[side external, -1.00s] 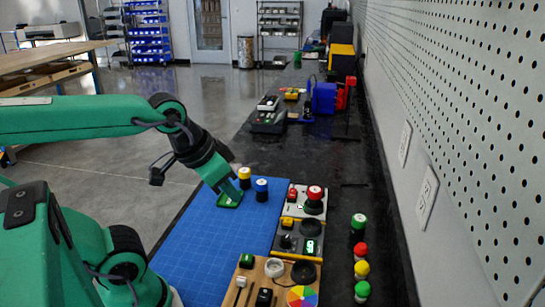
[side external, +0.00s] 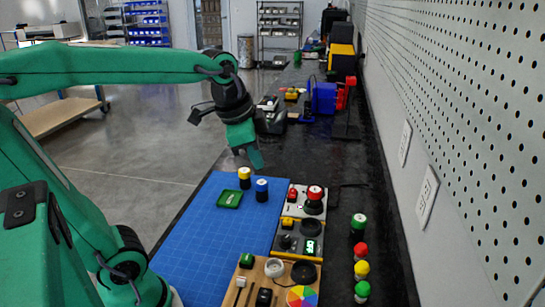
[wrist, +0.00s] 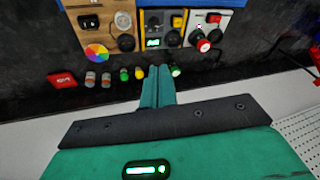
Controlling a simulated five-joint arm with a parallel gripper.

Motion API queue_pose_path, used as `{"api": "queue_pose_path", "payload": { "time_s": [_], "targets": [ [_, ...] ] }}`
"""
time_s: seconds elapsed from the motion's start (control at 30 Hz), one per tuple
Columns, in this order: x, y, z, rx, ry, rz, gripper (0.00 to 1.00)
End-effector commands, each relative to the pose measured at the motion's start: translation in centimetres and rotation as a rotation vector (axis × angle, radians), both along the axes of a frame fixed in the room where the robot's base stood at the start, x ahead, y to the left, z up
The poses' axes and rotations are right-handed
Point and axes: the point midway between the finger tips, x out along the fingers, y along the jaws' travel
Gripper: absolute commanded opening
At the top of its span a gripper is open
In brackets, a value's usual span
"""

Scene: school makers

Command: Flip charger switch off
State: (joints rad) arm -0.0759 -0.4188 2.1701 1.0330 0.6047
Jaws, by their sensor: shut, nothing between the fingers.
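A grey panel with a lit green display (side external: 310,247), which looks like the charger, lies at the right edge of the blue mat. It carries a yellow switch (side external: 287,223) and black knobs. In the wrist view the panel (wrist: 163,30) is near the top centre, with its yellow switch (wrist: 177,21) and display (wrist: 153,43). Whether the switch is on or off cannot be told. My gripper (side external: 257,162) is shut and empty, raised above the bench beyond the panels. In the wrist view its fingertips (wrist: 159,70) are together, below the panel in the picture.
A white panel with a red button (side external: 315,193) and a wooden panel with a colour wheel (side external: 301,297) flank the grey one. A green tray (side external: 229,199) and yellow and blue-sided cylinders (side external: 262,190) stand on the mat. A pegboard wall (side external: 470,110) bounds the bench.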

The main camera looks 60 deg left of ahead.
Motion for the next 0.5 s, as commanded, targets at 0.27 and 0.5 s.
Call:
{"api": "queue_pose_path", "payload": {
  "time_s": [0.27, 0.5],
  "targets": [
    [4.1, 1.6, 0.9, 0.087, 0.076, -0.242, 0.00],
    [7.6, 3.2, 1.0, 0.145, 0.140, -0.459, 0.00]
  ]
}}
